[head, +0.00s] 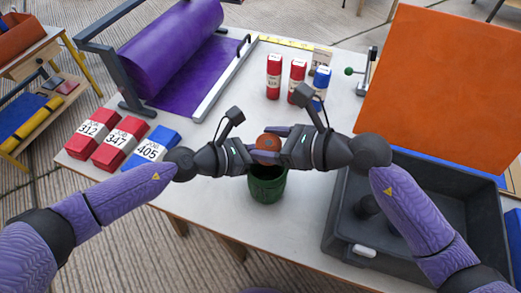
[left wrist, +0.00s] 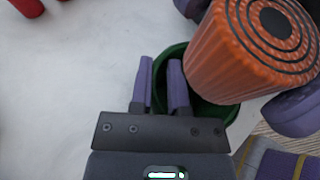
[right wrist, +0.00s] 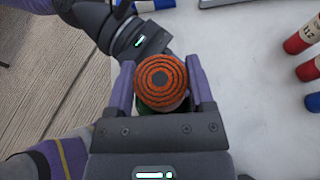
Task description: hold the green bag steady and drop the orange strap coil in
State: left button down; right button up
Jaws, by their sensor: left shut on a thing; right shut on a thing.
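The green bag (head: 265,187) stands open-topped near the front edge of the white table. My left gripper (left wrist: 163,80) is shut on the rim of the green bag, whose wall also shows in the left wrist view (left wrist: 218,113). My right gripper (right wrist: 160,85) is shut on the orange strap coil (head: 268,142), with one finger on each side of it. The coil is held above the bag's mouth, its ringed end up, and also shows large in the left wrist view (left wrist: 240,65). The grippers and coil hide part of the bag's mouth.
A dark grey bin (head: 338,225) stands at the right, with an orange panel (head: 440,85) behind it. Red and blue numbered blocks (head: 120,143) lie at the left. Several red and blue bottles stand at the back, near a purple roll (head: 165,50) on a frame.

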pick_arm(q)
jog(key=shift+f, duration=0.1)
pick_arm(e)
jog(key=shift+f, duration=0.65)
jog(key=o, duration=1.3)
jog(key=shift+c, duration=0.2)
jog(key=v, duration=1.2)
jog(key=shift+a+r, duration=0.1)
pick_arm(q)
jog(key=c, duration=0.6)
grip_release()
jog(key=shift+o, duration=0.3)
jog(key=shift+s+f, duration=0.1)
jog(key=shift+s, duration=0.05)
